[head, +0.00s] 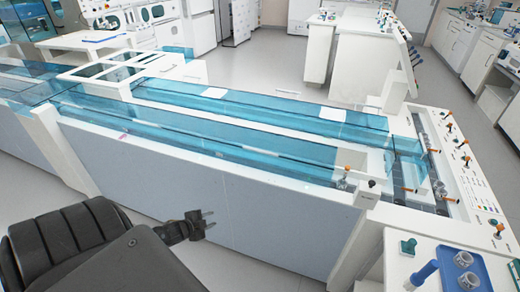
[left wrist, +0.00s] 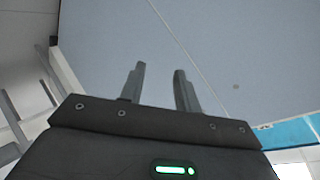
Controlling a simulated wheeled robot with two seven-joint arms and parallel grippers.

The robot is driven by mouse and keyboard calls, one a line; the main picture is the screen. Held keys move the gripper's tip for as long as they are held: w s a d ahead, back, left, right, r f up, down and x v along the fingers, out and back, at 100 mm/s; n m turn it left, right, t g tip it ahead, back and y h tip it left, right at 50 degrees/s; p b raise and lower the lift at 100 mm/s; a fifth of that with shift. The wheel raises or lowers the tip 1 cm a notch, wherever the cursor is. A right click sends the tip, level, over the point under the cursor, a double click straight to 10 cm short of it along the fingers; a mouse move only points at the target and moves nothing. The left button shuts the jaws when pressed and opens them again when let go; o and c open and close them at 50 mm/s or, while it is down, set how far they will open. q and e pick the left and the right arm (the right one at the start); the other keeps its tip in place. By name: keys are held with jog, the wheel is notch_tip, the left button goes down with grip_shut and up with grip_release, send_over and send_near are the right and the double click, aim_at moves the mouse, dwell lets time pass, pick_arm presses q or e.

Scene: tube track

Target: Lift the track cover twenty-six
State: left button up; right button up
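The track has long, see-through blue covers lying flat along its top. The near cover (head: 220,135) runs beside the front edge and a far cover (head: 250,103) runs behind it. I cannot tell which one is number twenty-six. My left gripper (head: 210,218) is low in front of the track's grey side panel, below the near cover and apart from it. In the left wrist view its two fingers (left wrist: 160,85) stand apart with nothing between them, facing the grey panel; a strip of blue cover (left wrist: 295,132) shows at the right. My right gripper is not in view.
The track's grey front panel (head: 250,205) stands close before my left gripper. A white control panel (head: 465,170) with orange-topped knobs is at the track's right end. A blue-topped stand (head: 440,275) holds several small items at lower right. Open floor (head: 275,60) lies behind the track.

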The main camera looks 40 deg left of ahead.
pick_arm(q)
jog(key=w+r+m+t+h, duration=0.1)
jog(key=w+r+m+h, duration=0.2)
jog(key=r, duration=0.6)
jog(key=w+r+m+t, duration=0.25)
jog(key=w+r, duration=0.25)
jog(key=r, duration=0.4)
jog(key=m+h+p, duration=0.1)
jog(key=m+h, duration=0.4)
jog(key=m, duration=0.1)
send_near(260, 152)
jog(key=p+x, duration=0.1)
jog(key=x, duration=0.9)
jog(key=shift+w+a+f, duration=0.1)
jog(key=shift+w+f, duration=0.05)
jog(key=shift+w, duration=0.05)
jog(key=shift+c, duration=0.2)
grip_shut()
